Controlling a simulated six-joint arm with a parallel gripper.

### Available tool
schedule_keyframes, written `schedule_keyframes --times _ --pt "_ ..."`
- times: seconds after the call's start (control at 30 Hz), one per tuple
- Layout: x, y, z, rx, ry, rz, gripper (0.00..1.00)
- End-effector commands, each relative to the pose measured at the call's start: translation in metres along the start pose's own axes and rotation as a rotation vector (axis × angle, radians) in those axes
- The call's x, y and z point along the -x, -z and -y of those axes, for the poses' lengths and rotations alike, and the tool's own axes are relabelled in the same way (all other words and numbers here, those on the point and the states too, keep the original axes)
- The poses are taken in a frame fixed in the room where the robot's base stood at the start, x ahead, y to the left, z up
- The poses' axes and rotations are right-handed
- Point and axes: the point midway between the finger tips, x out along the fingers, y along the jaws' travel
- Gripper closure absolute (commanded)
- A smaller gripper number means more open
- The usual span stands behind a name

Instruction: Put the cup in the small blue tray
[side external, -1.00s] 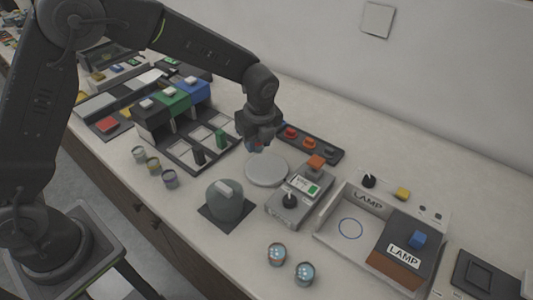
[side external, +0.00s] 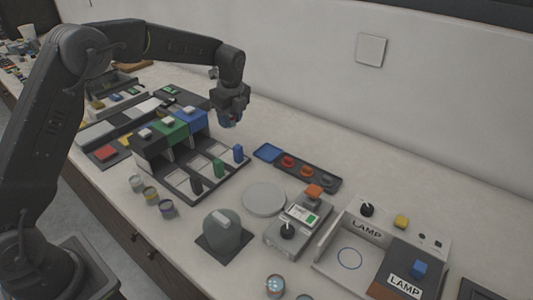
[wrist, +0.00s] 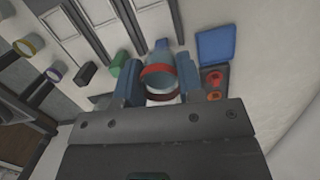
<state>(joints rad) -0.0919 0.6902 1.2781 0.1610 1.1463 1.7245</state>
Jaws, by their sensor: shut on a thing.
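The cup (wrist: 158,70) has a red band and a blue-grey body. My gripper (wrist: 160,88) is shut on it, with a finger on either side. In the side view my gripper (side external: 230,118) is in the air, left of the small blue tray (side external: 267,152) and higher in the picture. The cup is mostly hidden there by the fingers. The tray is a flat blue square on the bench, and it looks empty. In the wrist view the tray (wrist: 216,44) lies up and right of the cup, apart from it.
A dark strip with red and orange round pieces (side external: 305,172) adjoins the tray. Left stand the sorting rack with black, green and blue blocks (side external: 193,118) and small upright pegs (side external: 238,153). A pale round disc (side external: 265,198) and a grey device (side external: 292,231) are in front.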

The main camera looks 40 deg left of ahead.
Motion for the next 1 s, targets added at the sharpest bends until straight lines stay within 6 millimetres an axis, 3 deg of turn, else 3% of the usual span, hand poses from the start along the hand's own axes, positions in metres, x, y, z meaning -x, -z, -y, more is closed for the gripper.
schedule_keyframes --times 0.2,0.37,0.8,1.0 --pt "-0.01 -0.031 0.024 0.102 -0.014 -0.001 0.87" --pt "-0.015 -0.032 0.032 0.123 -0.019 -0.002 0.87" --pt "-0.058 0.049 0.082 0.122 -0.02 -0.001 0.87" --pt "-0.066 0.066 0.093 0.124 -0.018 -0.001 0.87"
